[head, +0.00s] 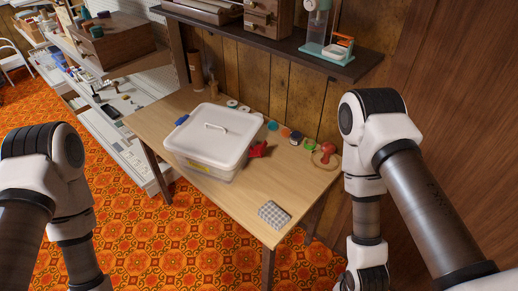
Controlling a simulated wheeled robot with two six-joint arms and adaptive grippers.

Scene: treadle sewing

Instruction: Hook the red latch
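A white lidded box (212,138) stands on the wooden table (160,120). Its lid is on and has a handle (216,127) on top. The red latch (258,150) is at the box's right end and sticks outward from the side. It is too small to tell whether it touches the lid rim. A blue latch (182,120) sticks out at the left end. My two arms come in from the left and right sides and run down out of the frame. Both grippers are out of view.
Several small coloured round items lie along the table's back edge, near a reddish round object (325,154). A grey checked pad (274,214) lies near the front right corner. A dark shelf (285,44) overhangs the back. The table's front right is mostly clear.

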